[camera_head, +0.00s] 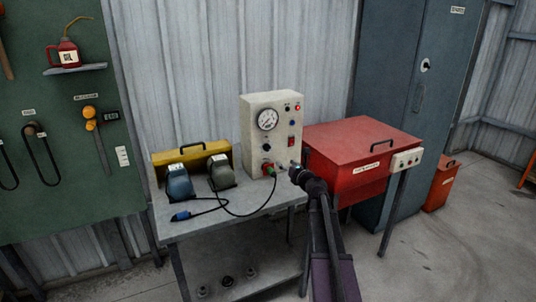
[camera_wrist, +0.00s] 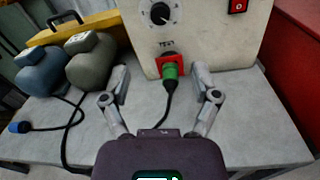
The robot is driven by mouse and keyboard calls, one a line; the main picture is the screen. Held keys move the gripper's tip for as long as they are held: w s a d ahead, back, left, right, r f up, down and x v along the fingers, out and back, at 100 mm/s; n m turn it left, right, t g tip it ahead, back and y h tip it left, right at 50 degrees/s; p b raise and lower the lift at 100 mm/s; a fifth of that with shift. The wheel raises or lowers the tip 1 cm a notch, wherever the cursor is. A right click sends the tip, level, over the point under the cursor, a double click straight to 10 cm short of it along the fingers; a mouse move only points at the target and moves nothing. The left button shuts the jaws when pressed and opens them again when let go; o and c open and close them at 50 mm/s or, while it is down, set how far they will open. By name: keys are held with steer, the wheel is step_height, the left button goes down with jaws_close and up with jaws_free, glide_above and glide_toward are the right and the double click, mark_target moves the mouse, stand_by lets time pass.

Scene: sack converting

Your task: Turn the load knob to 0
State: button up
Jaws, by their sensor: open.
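A cream test box (camera_head: 258,105) stands on a grey bench, with a round gauge (camera_head: 267,119) on its front. In the head view a small dark knob (camera_head: 267,147) sits below the gauge. My gripper (camera_wrist: 160,75) is open and empty, its fingers either side of a green plug (camera_wrist: 171,74) in the picture, below the knob. In the head view my gripper (camera_head: 295,172) is by the box's lower front.
The plug sits in a red-framed socket, its black cable hanging over the bench (camera_wrist: 240,130). A red switch (camera_wrist: 237,6) is right of the knob. Two motor-like units (camera_head: 179,181) and a yellow toolbox (camera_head: 192,157) stand left. A red chest (camera_head: 350,148) stands right.

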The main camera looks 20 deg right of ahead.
mark_target(268, 148)
stand_by(0.4)
steer(key=w, duration=0.9)
steer(key=w+a, duration=0.1)
steer(key=w, duration=0.3)
steer(key=shift+w+a, duration=0.1)
steer(key=shift+w, duration=0.25)
jaws_close()
steer(key=shift+a, duration=0.2)
steer(key=shift+d, duration=0.15)
